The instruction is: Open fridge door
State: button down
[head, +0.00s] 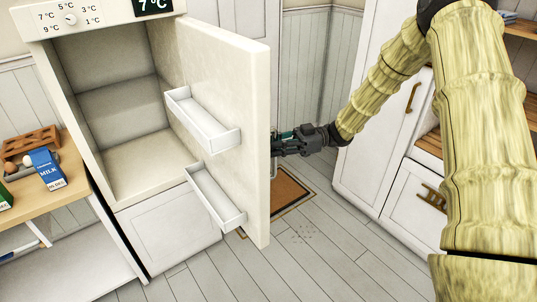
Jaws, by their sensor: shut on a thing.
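The white fridge (62,103) stands at the left of the head view, tilted in the picture. Its door (207,52) is swung wide open, hinged on the right, with its inner face and two white door bins (203,122) showing. The interior is empty as far as I see. My gripper (280,142) is at the outer side of the door near its free edge, shut on the door handle (274,155). Only a small part of the handle shows past the edge; the rest is hidden behind the door.
A wooden-topped shelf (68,200) at the left holds a blue milk carton (45,168) and a brown egg rack (30,143). White cabinets (372,110) stand at the right. A brown doormat (288,190) lies behind the door. The plank floor in front is clear.

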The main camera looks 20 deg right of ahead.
jog(key=shift+w+d, duration=0.45)
jog(key=shift+d, duration=0.4)
jog(key=shift+w+d, duration=0.5)
jog(key=shift+d, duration=0.4)
jog(key=shift+w+d, duration=0.45)
jog(key=shift+d, duration=0.4)
jog(key=c, duration=1.4)
grip_release()
jog(key=shift+d, duration=0.1)
jog(key=d, duration=1.2)
jog(key=shift+s, duration=0.1)
